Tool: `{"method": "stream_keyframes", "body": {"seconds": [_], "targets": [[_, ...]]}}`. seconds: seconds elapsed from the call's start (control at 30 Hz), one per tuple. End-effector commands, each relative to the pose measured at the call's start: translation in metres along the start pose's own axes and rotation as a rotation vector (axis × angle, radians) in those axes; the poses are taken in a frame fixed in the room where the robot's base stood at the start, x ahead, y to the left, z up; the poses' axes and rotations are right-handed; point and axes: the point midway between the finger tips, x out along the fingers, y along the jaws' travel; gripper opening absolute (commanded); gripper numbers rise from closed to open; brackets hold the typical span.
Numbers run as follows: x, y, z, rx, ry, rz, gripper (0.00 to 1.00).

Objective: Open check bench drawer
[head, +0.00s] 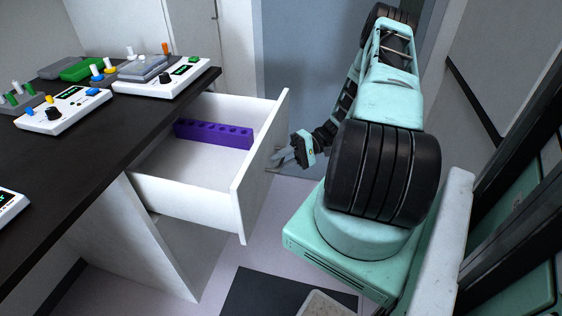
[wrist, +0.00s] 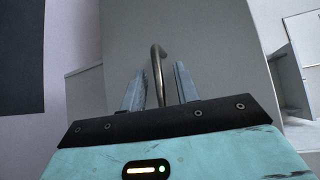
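The white check bench drawer (head: 185,202) stands pulled well out from under the dark bench top in the head view. A purple block with a row of holes (head: 213,134) lies inside it. My gripper (head: 279,158) is at the outer side of the drawer front, on the right. In the wrist view a curved metal handle (wrist: 157,72) stands out from the drawer front (wrist: 205,42). The two fingers of my gripper (wrist: 159,88) are on either side of the handle, with visible gaps. The gripper looks open. The handle is hidden in the head view.
The bench top (head: 95,135) carries several control boxes with knobs (head: 165,78) and a green piece (head: 82,69). A dark mat (head: 262,291) lies on the floor below the drawer. A wall with dark frames (head: 510,190) stands close on the right.

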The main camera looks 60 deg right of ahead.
Motion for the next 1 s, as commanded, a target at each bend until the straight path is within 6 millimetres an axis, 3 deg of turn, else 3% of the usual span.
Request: {"method": "stream_keyframes", "body": {"seconds": [0.23,0.37,0.8,1.0], "targets": [[-0.003,0.001,0.0,0.0,0.0,0.0,0.31],[-0.019,0.001,-0.001,-0.002,0.003,0.001,0.31],[-0.119,0.003,0.0,-0.001,0.003,0.003,0.31],[-0.155,0.002,0.0,-0.001,0.001,0.001,0.31]]}}
